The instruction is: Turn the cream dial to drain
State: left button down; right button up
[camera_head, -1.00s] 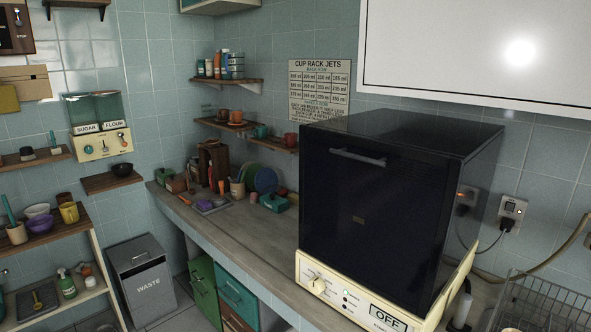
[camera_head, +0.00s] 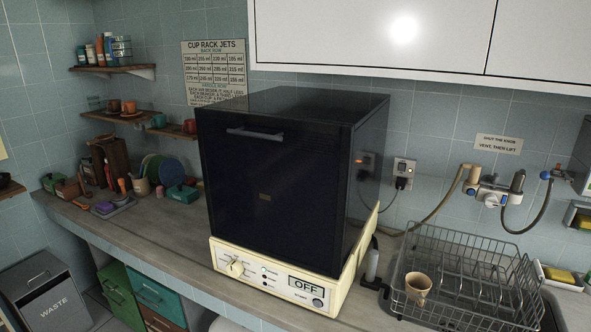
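The cream dial (camera_head: 235,268) sits on the left part of the cream control panel (camera_head: 262,279) along the bottom front of a large dark machine (camera_head: 283,180). Its pointer and the small printing around it are too small to read. To its right are small indicator spots, a display (camera_head: 306,285) reading OFF, and a round button (camera_head: 317,303). The machine's dark front door, with a grey handle (camera_head: 255,134), is shut. Neither of my grippers shows in the head view.
A wire dish rack (camera_head: 460,270) holding a cream cup (camera_head: 418,286) stands right of the machine. A hose (camera_head: 440,208) runs from the wall tap behind it. Crockery and pots stand on the counter at left. The counter (camera_head: 150,225) left of the machine is mostly clear.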

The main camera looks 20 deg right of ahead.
aim_at(235, 268)
jog(key=z, duration=0.7)
jog(key=l+u, duration=0.1)
jog(key=l, duration=0.15)
jog(key=i+l+u, duration=0.1)
jog(key=l, duration=0.2)
